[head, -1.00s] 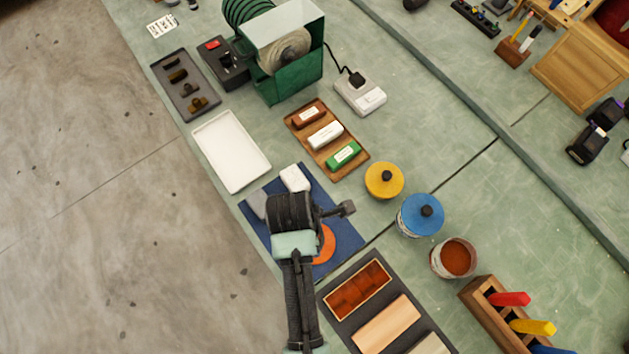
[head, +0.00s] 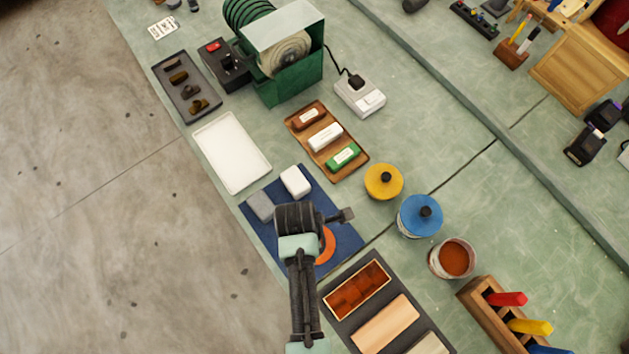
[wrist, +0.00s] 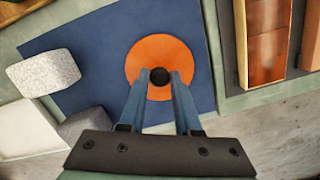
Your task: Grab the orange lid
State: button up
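The orange lid (wrist: 160,52) is a flat disc with a black round knob (wrist: 160,77) at its middle. It lies on the dark blue mat (wrist: 95,50). In the head view the lid (head: 329,244) is mostly hidden by my arm. My gripper (wrist: 161,76) is open above the lid. In the wrist view its two fingers show on either side of the knob, with a small gap to each. I cannot tell how high the fingertips are above the lid.
A white block (head: 295,181) and a grey block (head: 260,205) lie on the mat. A tray with an orange-brown block (head: 357,289) is beside it. Blue-lidded (head: 420,215) and yellow-lidded (head: 384,181) jars and an open jar (head: 453,258) stand to the right.

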grip_shut()
jog(key=shift+r, duration=0.1)
